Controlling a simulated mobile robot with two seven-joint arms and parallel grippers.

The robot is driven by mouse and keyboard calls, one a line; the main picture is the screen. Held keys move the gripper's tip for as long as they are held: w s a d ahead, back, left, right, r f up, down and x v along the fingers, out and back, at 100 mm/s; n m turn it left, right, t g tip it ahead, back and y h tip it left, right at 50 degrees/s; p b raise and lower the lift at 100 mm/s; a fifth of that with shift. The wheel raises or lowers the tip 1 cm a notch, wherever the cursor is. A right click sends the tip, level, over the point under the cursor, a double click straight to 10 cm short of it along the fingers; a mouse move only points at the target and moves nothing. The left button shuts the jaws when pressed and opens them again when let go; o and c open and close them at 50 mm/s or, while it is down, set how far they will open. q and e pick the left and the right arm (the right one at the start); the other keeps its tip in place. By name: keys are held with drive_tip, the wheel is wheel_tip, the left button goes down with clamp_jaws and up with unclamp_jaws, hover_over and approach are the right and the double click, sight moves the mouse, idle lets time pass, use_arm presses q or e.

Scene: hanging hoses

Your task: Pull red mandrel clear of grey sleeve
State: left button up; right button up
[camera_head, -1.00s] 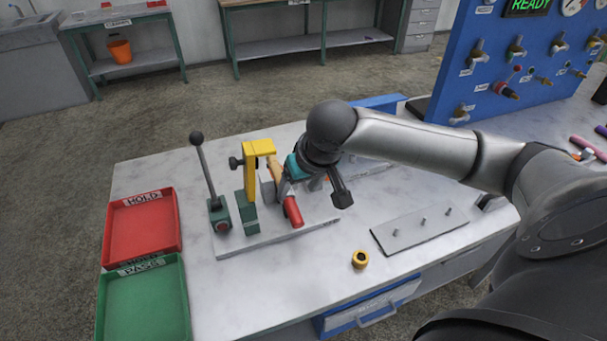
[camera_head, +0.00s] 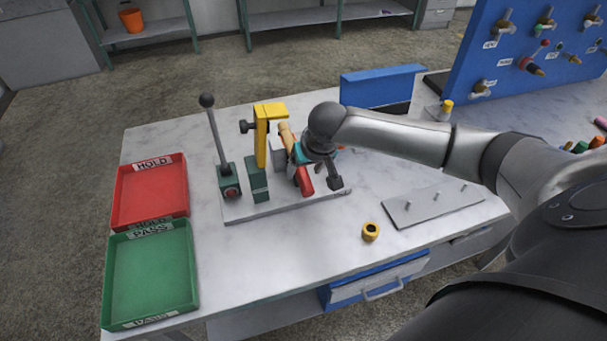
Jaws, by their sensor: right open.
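The red mandrel (camera_head: 305,181) shows as a short red cylinder low on the fixture plate, partly covered by my right gripper. My right gripper (camera_head: 317,178) is open. Its dark right finger stands just right of the mandrel; the other finger is mostly hidden, so I cannot tell whether either touches it. A grey block (camera_head: 278,151) stands behind the mandrel, left of my gripper. I cannot make out the grey sleeve for certain. A tan cylindrical piece (camera_head: 287,135) rises at a tilt behind the mandrel. My left gripper is not in view.
A yellow-topped clamp post (camera_head: 262,135) and a black-knobbed lever (camera_head: 216,135) stand left of the mandrel. Red HOLD (camera_head: 150,192) and green PASS (camera_head: 150,275) trays lie at the left. A yellow ring (camera_head: 370,231) and a pegged plate (camera_head: 430,204) lie right. The front middle is clear.

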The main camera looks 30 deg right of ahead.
drive_tip(key=shift+x, duration=1.05)
drive_tip(key=shift+c, duration=0.4)
clamp_jaws()
